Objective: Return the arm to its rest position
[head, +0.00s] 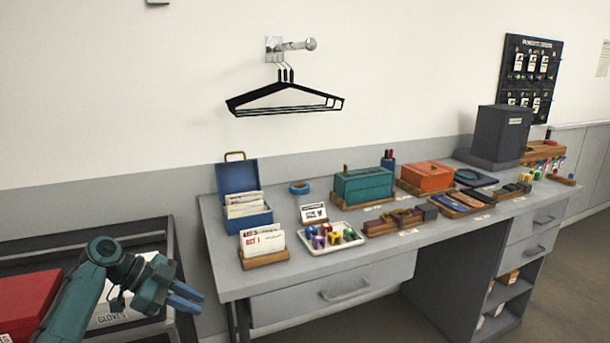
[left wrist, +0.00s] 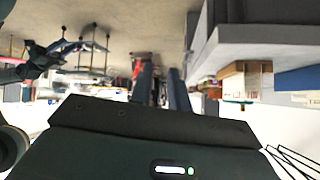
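My left arm comes in from the lower left of the head view, with its left gripper (head: 199,304) in front of the desk's left end, over the edge of a dark cart. Its two blue fingers are apart with nothing between them. The left wrist view, which looks upside down, also shows the two fingers (left wrist: 161,84) with a gap between them. My right gripper does not show clearly in either view.
The grey desk (head: 345,284) holds a blue card box (head: 240,187), a white tray (head: 349,243), a teal box (head: 363,186) and an orange box (head: 427,175). The dark cart (head: 176,262) carries a red box (head: 28,304). Black hangers (head: 284,108) hang from a wall hook.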

